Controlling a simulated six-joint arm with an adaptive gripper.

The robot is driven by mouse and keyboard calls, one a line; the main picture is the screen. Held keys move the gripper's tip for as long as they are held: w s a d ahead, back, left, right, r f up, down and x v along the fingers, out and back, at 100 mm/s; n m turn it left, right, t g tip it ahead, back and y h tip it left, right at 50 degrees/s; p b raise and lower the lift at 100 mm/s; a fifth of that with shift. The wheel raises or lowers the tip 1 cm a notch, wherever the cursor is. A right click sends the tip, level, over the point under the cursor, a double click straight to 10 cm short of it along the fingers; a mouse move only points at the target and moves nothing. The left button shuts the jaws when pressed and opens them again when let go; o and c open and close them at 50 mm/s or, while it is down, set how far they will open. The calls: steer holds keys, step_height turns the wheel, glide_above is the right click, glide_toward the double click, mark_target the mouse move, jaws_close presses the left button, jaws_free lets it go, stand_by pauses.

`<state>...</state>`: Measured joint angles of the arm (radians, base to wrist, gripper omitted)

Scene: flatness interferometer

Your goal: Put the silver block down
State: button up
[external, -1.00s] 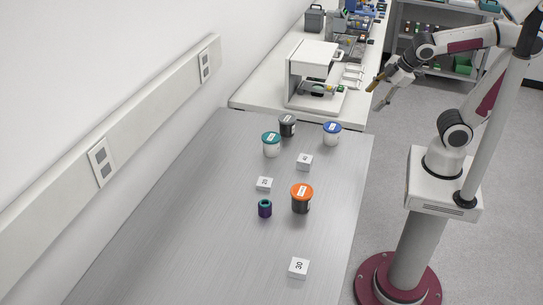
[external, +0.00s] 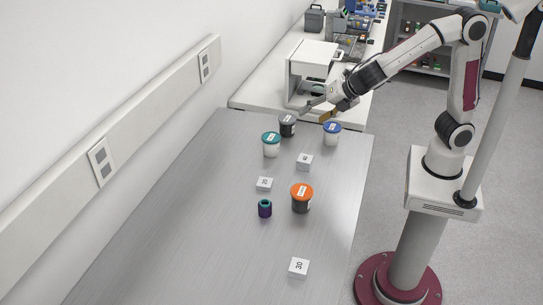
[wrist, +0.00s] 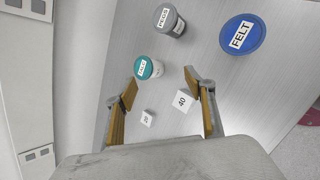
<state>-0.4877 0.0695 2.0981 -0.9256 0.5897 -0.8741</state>
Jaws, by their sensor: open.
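My gripper (external: 316,113) is open with nothing between its fingers. It is above the far end of the steel table, over the jars. In the wrist view its two gold-padded fingers (wrist: 161,86) are spread wide. Three small pale blocks with numbers sit on the table: one marked 20 (external: 264,184), one marked 40 (wrist: 184,100) and one marked 30 (external: 299,268). The 20 block (wrist: 147,118) also shows in the wrist view. I cannot tell which, if any, is the silver block. All three are apart from my gripper.
Jars stand on the table: grey-lidded (external: 287,126), teal-lidded (external: 271,145), blue-lidded FELT (external: 331,134) and orange-lidded (external: 301,200). A white instrument (external: 312,65) is on the bench behind. The table's near left is clear.

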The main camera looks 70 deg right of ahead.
steer(key=w+a+f+n+y, duration=0.1)
steer(key=w+a+f+n, duration=0.15)
steer(key=a, duration=0.25)
steer(key=w+a+f+n, duration=0.1)
steer(key=a+f+n, duration=0.1)
steer(key=a+n, duration=0.25)
steer(key=n+y, duration=0.2)
steer(key=n, duration=0.5)
glide_toward(265, 182)
steer(key=shift+a+f+t, duration=0.4)
steer(key=shift+a+f, duration=0.05)
steer(key=shift+f, duration=0.05)
steer(key=shift+w+f, duration=0.1)
steer(key=shift+x, duration=1.1)
steer(key=shift+w+d+f, duration=0.1)
steer(key=shift+f, duration=0.05)
steer(key=shift+d+x, duration=0.15)
steer(key=shift+x, duration=0.55)
steer(key=shift+d+x, duration=0.15)
steer(key=shift+x, duration=1.6)
